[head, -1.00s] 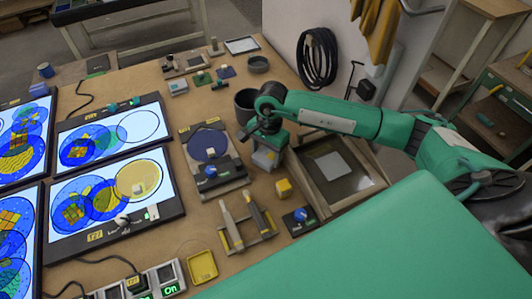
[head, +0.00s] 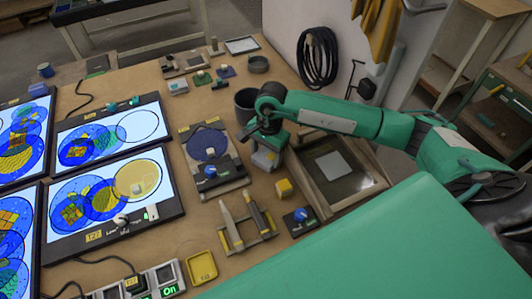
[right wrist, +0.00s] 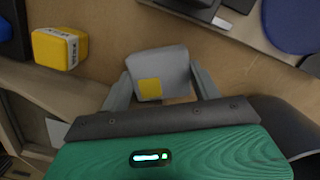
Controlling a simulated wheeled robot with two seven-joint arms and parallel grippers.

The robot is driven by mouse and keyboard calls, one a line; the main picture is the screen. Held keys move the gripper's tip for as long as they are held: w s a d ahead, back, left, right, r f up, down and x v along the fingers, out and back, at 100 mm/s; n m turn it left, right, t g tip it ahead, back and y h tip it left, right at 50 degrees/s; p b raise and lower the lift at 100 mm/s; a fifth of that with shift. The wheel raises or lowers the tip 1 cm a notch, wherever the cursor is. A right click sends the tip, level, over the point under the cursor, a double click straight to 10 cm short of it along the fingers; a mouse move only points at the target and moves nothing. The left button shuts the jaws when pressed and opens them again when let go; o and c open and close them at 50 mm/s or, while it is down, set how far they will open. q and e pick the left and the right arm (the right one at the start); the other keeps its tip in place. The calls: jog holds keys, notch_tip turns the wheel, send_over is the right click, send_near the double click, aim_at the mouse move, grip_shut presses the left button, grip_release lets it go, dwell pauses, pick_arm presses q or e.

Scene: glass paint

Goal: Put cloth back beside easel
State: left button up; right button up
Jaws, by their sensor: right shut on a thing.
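My right gripper (head: 266,142) reaches in from the right and points down at the table. It is shut on a small grey cloth (head: 264,160), a folded pad with a yellow patch. In the right wrist view the cloth (right wrist: 158,63) sits between the two grey fingers, over the brown tabletop. I cannot tell whether it touches the table. A wooden frame with a dark pane (head: 333,166), which looks like the easel, stands just right of the cloth. My left gripper is out of view.
A yellow block (head: 284,188) lies near the cloth, also in the right wrist view (right wrist: 60,48). A dark cup (head: 245,104) stands behind. Left are a round blue pad (head: 207,145) and lit panels (head: 110,190). A tool rack (head: 245,225) and yellow tray (head: 202,268) are in front.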

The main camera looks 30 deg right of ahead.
jog(key=shift+f+b, duration=0.2)
jog(key=shift+b, duration=0.1)
jog(key=o, duration=0.9)
jog(key=shift+o, duration=0.2)
jog(key=shift+r, duration=0.1)
